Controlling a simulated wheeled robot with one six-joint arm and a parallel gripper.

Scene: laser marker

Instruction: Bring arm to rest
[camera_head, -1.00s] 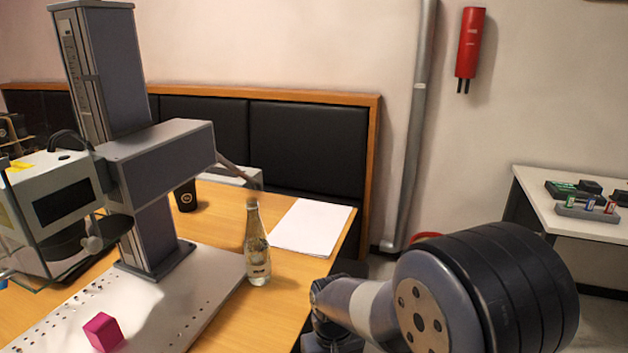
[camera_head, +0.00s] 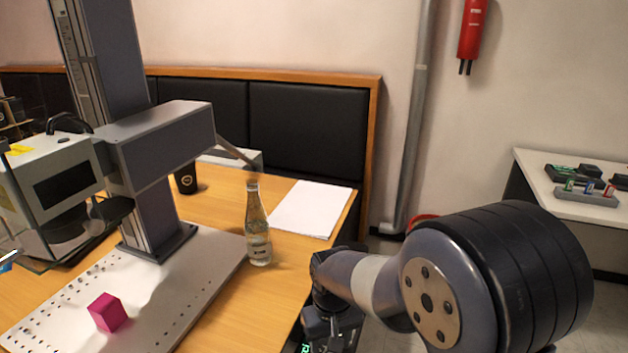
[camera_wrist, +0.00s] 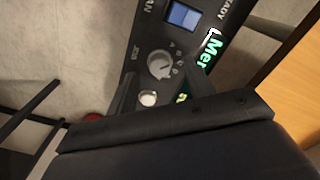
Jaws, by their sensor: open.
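My arm is folded at the lower right of the head view, beside the table's right edge. My gripper (camera_head: 335,335) hangs low at the bottom of that view, clear of the tabletop, partly cut off by the frame edge. In the wrist view its dark body fills the lower part and two short fingers stand apart (camera_wrist: 160,90). It is open, with nothing held between the fingers.
A laser marker (camera_head: 165,145) stands on the wooden table (camera_head: 220,205). A magenta cube (camera_head: 107,312) lies on its perforated plate (camera_head: 165,310). A glass bottle (camera_head: 257,230) and white paper (camera_head: 312,208) are near my arm. A white side table (camera_head: 570,195) stands right.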

